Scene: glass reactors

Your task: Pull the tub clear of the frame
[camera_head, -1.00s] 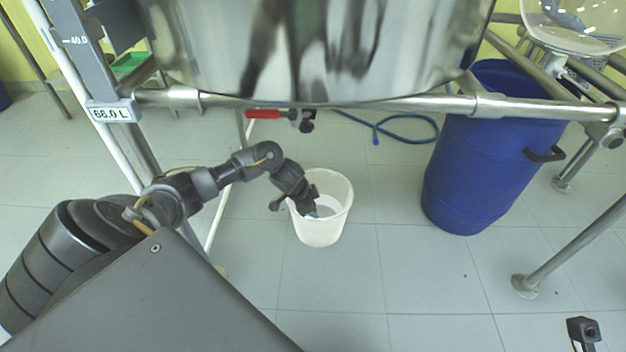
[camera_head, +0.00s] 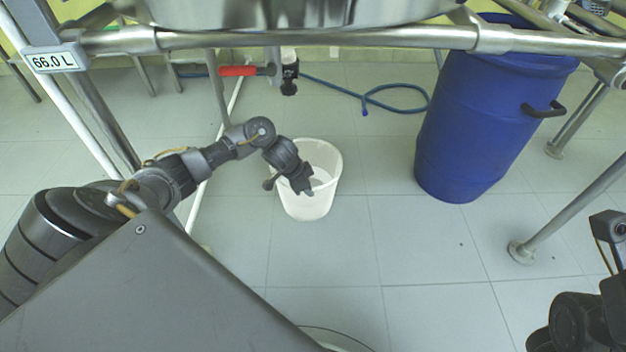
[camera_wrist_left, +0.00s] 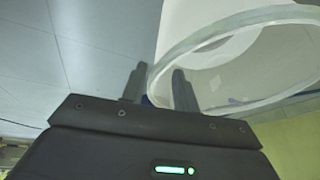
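The white tub (camera_head: 308,206) stands upright on the tiled floor, below and behind the steel frame's front rail (camera_head: 330,39) in the head view. My left gripper (camera_head: 303,189) reaches down to the tub's near opening. In the left wrist view, the tub's pale rim (camera_wrist_left: 188,42) curves close by, and the left gripper's two fingers (camera_wrist_left: 158,88) stand apart with the rim's edge seen between them. Contact with the wall cannot be made out. My right arm (camera_head: 575,318) shows at the lower right, but its fingers cannot be seen.
A tall blue barrel (camera_head: 485,125) stands right of the tub. A red-handled valve (camera_head: 240,71) hangs behind, with a blue hose (camera_head: 395,108) on the floor. A frame leg (camera_head: 570,215) stands at the right. The floor in front of the tub looks mostly clear.

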